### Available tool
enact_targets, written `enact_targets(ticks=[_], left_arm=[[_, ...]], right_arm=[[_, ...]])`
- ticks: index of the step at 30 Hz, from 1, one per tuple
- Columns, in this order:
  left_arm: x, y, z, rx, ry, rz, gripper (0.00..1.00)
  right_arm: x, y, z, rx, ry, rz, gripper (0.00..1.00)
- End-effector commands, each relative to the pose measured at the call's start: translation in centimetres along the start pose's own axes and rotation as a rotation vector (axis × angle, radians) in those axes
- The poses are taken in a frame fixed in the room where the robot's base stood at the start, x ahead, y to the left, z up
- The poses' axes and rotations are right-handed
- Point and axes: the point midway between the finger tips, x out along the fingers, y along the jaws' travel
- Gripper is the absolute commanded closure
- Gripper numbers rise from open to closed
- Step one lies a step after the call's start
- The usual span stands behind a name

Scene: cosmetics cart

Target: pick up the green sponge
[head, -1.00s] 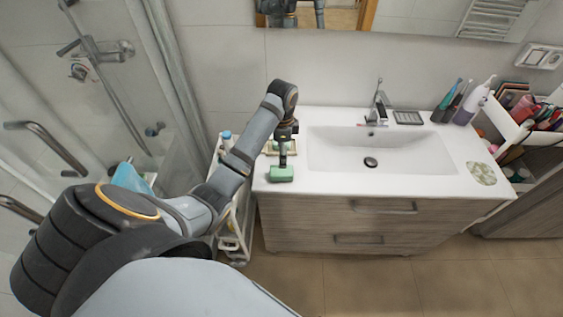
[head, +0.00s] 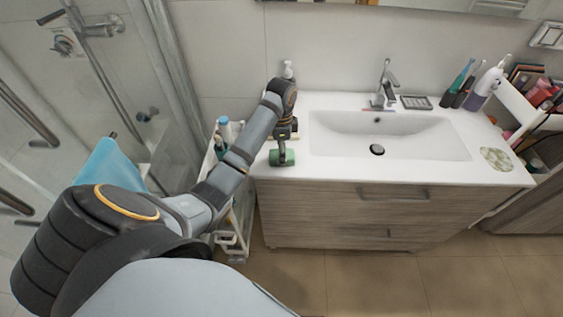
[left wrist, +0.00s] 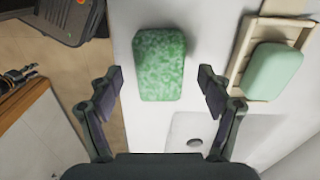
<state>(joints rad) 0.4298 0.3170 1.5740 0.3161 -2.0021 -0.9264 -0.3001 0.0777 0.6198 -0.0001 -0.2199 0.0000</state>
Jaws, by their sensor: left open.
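The green sponge (head: 288,158) lies on the white counter at its front left corner in the head view. In the left wrist view the sponge (left wrist: 159,63) is a speckled green block with rounded corners. My left gripper (head: 282,153) is over the sponge, and in the left wrist view its open fingers (left wrist: 161,80) stand to the left and right of it. A gap shows on both sides, and nothing is gripped. Its height above the counter is hard to tell. My right gripper is in neither view.
A plain pale green bar (left wrist: 274,70) sits in a beige dish (left wrist: 243,77) beside the sponge. The sink basin (head: 390,135) is to the right. A white cart (head: 233,222) with bottles stands left of the counter. A faucet (head: 384,85) stands behind the basin.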

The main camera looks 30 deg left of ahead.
Motion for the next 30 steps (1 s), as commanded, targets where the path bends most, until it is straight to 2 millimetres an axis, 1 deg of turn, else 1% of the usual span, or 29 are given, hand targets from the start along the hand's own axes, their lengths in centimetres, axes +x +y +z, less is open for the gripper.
enact_targets(ticks=[1, 2, 8, 9, 20, 26, 30], left_arm=[[1.22, 0.13, -0.01, 0.000, -0.001, 0.004, 0.22], [1.48, 0.13, -0.03, 0.000, 0.000, 0.003, 0.22], [1.55, 0.10, -0.05, 0.001, 0.001, 0.002, 0.22], [1.55, 0.10, -0.05, 0.001, 0.000, 0.002, 0.23], [1.56, 0.11, -0.04, 0.001, 0.000, 0.002, 0.72], [1.55, 0.12, -0.04, 0.001, 0.000, 0.002, 0.73], [0.81, 0.09, -0.04, 0.001, 0.000, 0.002, 0.73]], right_arm=[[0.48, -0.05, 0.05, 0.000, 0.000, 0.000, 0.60], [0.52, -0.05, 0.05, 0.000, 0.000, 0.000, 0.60], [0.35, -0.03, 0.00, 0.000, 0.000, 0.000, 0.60], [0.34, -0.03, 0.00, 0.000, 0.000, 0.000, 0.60], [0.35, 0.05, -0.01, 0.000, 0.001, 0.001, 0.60], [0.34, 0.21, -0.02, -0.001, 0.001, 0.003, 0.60], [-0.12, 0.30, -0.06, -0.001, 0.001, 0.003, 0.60]])
